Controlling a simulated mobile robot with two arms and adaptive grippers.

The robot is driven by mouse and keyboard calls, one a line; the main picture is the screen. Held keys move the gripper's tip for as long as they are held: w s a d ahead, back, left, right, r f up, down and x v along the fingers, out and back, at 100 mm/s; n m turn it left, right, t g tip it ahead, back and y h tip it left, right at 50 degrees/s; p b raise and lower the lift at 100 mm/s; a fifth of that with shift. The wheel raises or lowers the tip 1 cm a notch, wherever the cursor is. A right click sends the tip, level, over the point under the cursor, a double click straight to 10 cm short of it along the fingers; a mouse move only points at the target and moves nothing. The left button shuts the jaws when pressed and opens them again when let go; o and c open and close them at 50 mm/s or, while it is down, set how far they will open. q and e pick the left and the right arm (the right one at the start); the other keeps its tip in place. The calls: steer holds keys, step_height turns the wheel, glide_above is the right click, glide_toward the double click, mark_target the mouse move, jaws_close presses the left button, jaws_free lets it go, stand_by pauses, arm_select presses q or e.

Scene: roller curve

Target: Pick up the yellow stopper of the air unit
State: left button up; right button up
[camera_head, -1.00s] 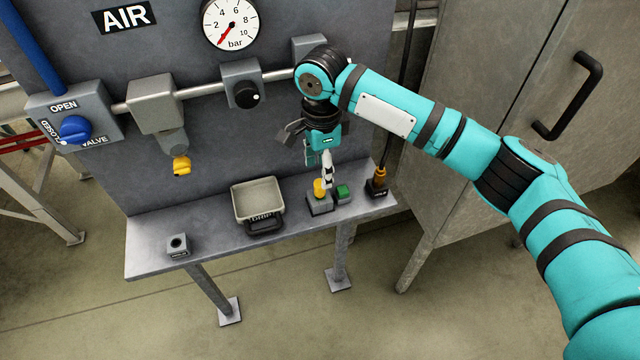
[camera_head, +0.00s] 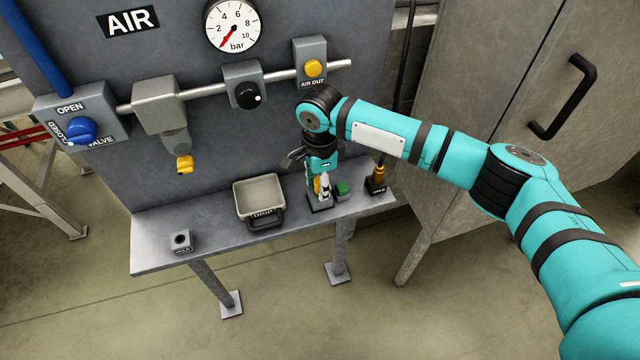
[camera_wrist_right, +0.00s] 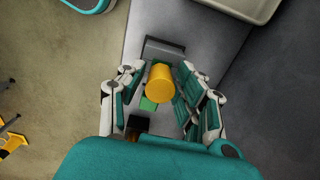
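The yellow stopper (camera_head: 317,186) stands upright in a small grey holder (camera_head: 320,206) on the shelf, partly hidden by my right gripper in the head view. In the right wrist view the stopper (camera_wrist_right: 160,84) is a yellow cylinder between the fingers. My right gripper (camera_head: 323,190) points down and is open, with its fingers (camera_wrist_right: 158,92) on both sides of the stopper. A gap shows on the left side; on the right the finger is close, and I cannot tell if it touches. My left gripper is not in view.
A green block (camera_head: 342,188) sits right beside the holder, and a black and orange connector (camera_head: 377,178) stands farther right. A drip tray (camera_head: 258,218) and a small grey socket block (camera_head: 180,240) are to the left. The yellow-faced AIR OUT port (camera_head: 314,68) is above.

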jaws_close()
steer(key=shift+r, duration=0.1)
steer(key=shift+r, duration=0.2)
steer(key=r, duration=0.1)
steer(key=r+b, duration=0.1)
steer(key=shift+s+d+r+b, duration=0.1)
steer(key=shift+s+r+b, duration=0.2)
steer(key=shift+r, duration=0.1)
steer(key=s+d+r+b, duration=0.1)
steer(key=s+d, duration=0.1)
steer(key=s, duration=0.4)
steer(key=s+d, duration=0.3)
steer(key=s, duration=0.4)
steer(key=shift+s+d+r+b, duration=0.3)
steer(key=shift+r+b, duration=0.1)
